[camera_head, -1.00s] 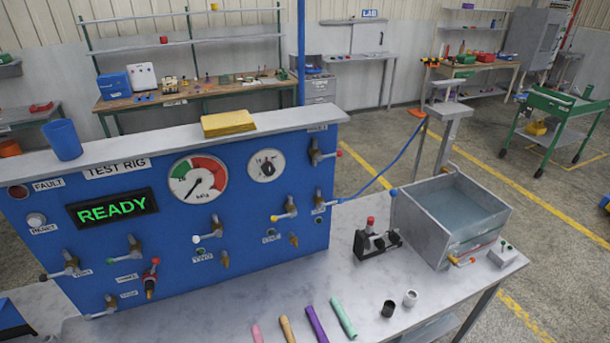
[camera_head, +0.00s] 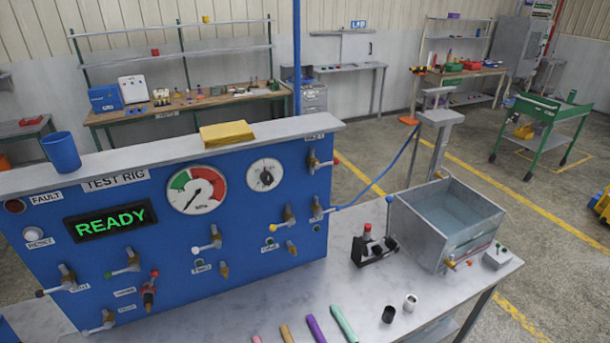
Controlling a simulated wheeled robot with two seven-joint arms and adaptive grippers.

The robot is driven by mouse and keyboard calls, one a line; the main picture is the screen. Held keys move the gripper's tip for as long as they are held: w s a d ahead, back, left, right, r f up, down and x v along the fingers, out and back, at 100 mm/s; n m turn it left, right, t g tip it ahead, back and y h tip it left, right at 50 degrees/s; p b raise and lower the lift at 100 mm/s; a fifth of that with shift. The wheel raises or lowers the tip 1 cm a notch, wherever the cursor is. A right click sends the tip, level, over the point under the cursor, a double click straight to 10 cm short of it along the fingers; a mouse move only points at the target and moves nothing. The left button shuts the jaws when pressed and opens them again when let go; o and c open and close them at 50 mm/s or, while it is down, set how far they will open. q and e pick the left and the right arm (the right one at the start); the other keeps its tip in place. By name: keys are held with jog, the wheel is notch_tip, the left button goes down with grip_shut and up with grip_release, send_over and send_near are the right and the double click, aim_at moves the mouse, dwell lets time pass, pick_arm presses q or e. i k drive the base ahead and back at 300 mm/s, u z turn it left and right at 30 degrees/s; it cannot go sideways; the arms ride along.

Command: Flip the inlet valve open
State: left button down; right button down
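The blue test rig panel (camera_head: 240,235) carries several small lever valves. Their labels are too small to read surely, so I cannot tell for certain which is the inlet valve. A red-topped fitting (camera_head: 149,291) is at lower left. The pressure gauge (camera_head: 196,190) and READY display (camera_head: 110,217) are above. Neither gripper shows.
A blue hose (camera_head: 380,178) runs from the panel's right side to a grey stand (camera_head: 438,118). A water tank (camera_head: 447,222), a black fixture (camera_head: 372,247) and several coloured tubes (camera_head: 315,328) are on the grey bench (camera_head: 290,301). A blue cup (camera_head: 61,152) and yellow sponge (camera_head: 227,133) top the panel.

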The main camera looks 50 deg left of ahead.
aim_at(316, 166)
jog(key=u, duration=1.05)
jog(key=i, duration=0.5)
jog(key=z, duration=0.05)
